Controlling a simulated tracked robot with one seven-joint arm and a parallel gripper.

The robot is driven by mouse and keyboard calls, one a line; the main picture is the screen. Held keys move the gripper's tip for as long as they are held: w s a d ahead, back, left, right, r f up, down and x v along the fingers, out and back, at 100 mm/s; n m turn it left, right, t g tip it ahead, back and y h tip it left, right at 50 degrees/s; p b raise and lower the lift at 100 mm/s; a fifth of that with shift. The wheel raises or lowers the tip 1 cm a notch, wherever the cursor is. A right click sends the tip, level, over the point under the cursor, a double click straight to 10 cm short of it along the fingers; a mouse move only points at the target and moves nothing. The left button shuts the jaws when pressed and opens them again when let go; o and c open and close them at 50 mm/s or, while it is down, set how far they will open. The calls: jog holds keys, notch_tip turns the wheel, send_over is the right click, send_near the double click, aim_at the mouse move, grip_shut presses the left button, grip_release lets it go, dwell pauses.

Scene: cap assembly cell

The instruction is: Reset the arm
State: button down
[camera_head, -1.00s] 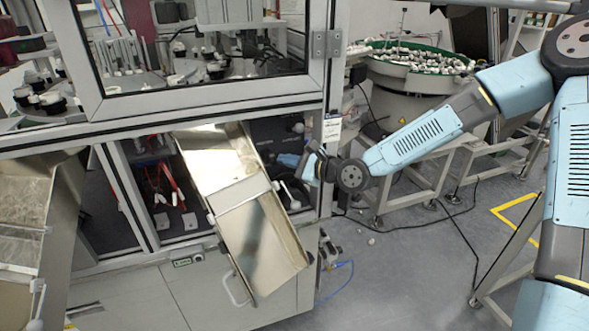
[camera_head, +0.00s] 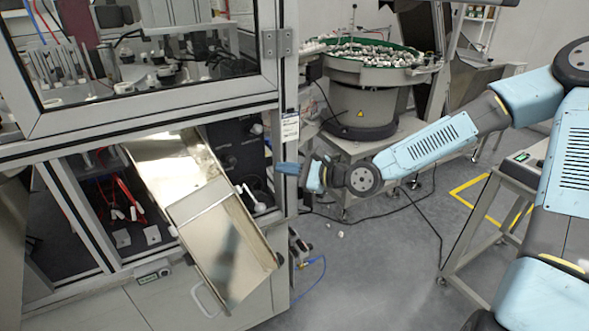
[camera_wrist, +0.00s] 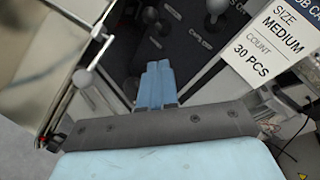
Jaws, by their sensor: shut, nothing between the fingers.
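My gripper (camera_head: 288,168) is in front of the machine's corner post in the head view, to the right of the metal chute. Its blue fingers point left. In the wrist view the fingers of my gripper (camera_wrist: 157,85) are together with nothing between them. My blue and grey arm reaches in from the right. The gripper appears apart from the chute.
The slanted metal chute (camera_head: 232,262) juts out of the machine cabinet (camera_head: 150,300). A bowl feeder (camera_head: 365,100) with a green rim stands behind my arm. A label (camera_wrist: 272,40) sits on the post.

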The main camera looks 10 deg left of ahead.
jog(key=s+d+f+n+g+h, duration=0.1)
jog(key=d+f+n+h, duration=0.4)
jog(key=d+f+h, duration=0.3)
jog(key=d+r+n+h, duration=0.3)
jog(key=d+n+h, duration=0.15)
jog(key=d, duration=0.85)
jog(key=s+d+r+n+t+h, duration=0.15)
jog(key=s+d+r+h, duration=0.35)
jog(key=d+r, duration=0.65)
jog(key=s+d+r+n+y, duration=0.2)
jog(key=s+d+r, duration=0.1)
jog(key=s+r, duration=0.8)
jog(key=s, duration=0.3)
jog(key=shift+r+n, duration=0.3)
